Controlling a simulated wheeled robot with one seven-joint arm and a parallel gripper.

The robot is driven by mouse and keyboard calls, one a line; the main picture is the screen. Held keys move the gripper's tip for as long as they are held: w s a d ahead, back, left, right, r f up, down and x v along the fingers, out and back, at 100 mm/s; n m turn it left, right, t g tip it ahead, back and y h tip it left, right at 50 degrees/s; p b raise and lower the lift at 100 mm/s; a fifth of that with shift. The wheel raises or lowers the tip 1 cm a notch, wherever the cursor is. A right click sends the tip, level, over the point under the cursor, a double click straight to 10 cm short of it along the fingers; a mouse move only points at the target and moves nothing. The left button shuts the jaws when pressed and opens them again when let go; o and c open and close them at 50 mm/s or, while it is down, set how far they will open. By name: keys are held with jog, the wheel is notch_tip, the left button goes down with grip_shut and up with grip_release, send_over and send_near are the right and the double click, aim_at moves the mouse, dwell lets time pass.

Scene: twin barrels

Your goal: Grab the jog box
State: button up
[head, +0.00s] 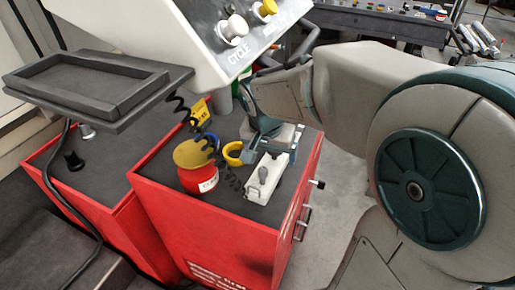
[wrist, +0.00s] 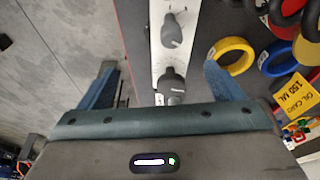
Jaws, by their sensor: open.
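The jog box (head: 262,185) is a white box with a grey knob, lying on the dark top of a red cabinet. In the wrist view the jog box (wrist: 157,45) is a white strip with two dark knobs, running between my fingers. My gripper (head: 272,148) is over its far end, with the fingers apart. In the wrist view my gripper (wrist: 160,72) has one blue finger on each side of the box. Neither finger clearly touches it. The far end of the box is partly hidden by my gripper.
A red jar with a yellow lid (head: 195,158), a yellow ring (head: 232,154) and a blue ring (head: 208,140) sit left of the box. The cabinet's right edge (head: 310,165) is close.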

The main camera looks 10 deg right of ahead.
aim_at(269, 167)
jog(key=shift+w+a+f+m+b, duration=0.2)
jog(key=shift+w+a+f, duration=0.05)
jog(key=shift+w+f, duration=0.35)
jog(key=shift+w+a+f+m+b, duration=0.2)
jog(key=shift+w+f, duration=0.35)
jog(key=shift+f, duration=0.05)
jog(key=shift+w+f, duration=0.2)
jog(key=shift+f, duration=0.05)
jog(key=x, duration=0.7)
jog(key=shift+w+d, duration=0.2)
jog(key=shift+d, duration=0.05)
jog(key=shift+r, duration=0.1)
jog(key=c, duration=1.4)
jog(key=shift+c, duration=1.4)
jog(key=shift+r, duration=0.1)
